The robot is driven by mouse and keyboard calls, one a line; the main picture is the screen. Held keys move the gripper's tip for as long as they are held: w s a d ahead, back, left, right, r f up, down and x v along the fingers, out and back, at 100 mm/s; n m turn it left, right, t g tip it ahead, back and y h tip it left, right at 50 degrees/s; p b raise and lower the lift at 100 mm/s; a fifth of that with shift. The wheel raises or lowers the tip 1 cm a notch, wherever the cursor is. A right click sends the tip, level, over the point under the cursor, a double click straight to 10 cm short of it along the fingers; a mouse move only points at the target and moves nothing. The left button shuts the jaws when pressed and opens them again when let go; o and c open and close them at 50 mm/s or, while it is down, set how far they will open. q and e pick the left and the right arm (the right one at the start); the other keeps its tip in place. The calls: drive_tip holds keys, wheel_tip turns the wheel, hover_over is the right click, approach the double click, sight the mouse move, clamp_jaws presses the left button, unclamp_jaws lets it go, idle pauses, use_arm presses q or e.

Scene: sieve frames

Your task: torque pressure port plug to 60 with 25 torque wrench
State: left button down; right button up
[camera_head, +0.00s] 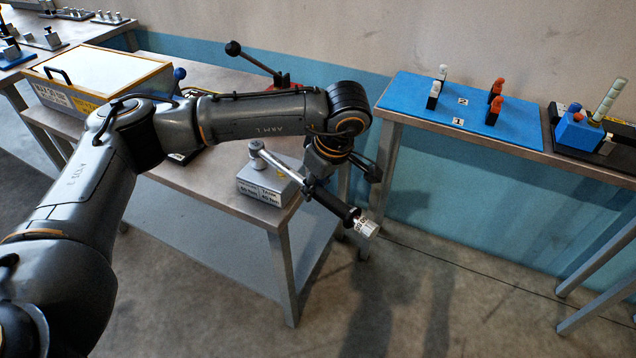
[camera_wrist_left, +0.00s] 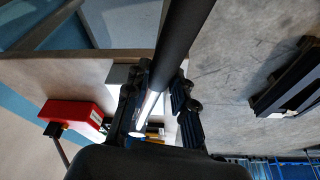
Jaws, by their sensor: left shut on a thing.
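The torque wrench (camera_head: 285,168) has a silver shaft, a black handle and a silver labelled end (camera_head: 366,228). My left gripper (camera_head: 314,182) is shut on it near the handle. The wrench slants, with its head (camera_head: 256,148) over a grey labelled block (camera_head: 268,183) near the table's front corner. No separate plug shows under the head, and I cannot tell if the head is seated. In the left wrist view the black handle (camera_wrist_left: 185,35) runs between the fingers of the gripper (camera_wrist_left: 158,108). My right gripper is not in view.
A red base (camera_head: 285,82) with a black-knobbed lever stands behind my arm; it also shows in the left wrist view (camera_wrist_left: 72,115). A yellow-edged case (camera_head: 105,75) is at the left. A blue mat (camera_head: 415,100) with small pegs lies on the right table. Floor between tables is clear.

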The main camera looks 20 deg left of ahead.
use_arm(q)
drive_tip(key=shift+s+a, duration=0.15)
drive_tip(key=shift+s, duration=0.15)
idle(0.4)
drive_tip(key=shift+s+a+r+m, duration=0.1)
drive_tip(key=shift+s+a+m, duration=0.2)
drive_tip(key=shift+s+m, duration=0.3)
drive_tip(key=shift+s+a+b, duration=0.1)
drive_tip(key=shift+s+b, duration=0.05)
drive_tip(key=shift+b, duration=0.15)
idle(0.3)
drive_tip(key=shift+w+d+n, duration=0.3)
drive_tip(key=shift+w, duration=0.3)
drive_tip(key=shift+r, duration=0.15)
drive_tip(key=shift+r+p, duration=1)
drive_tip(key=shift+r, duration=1.4)
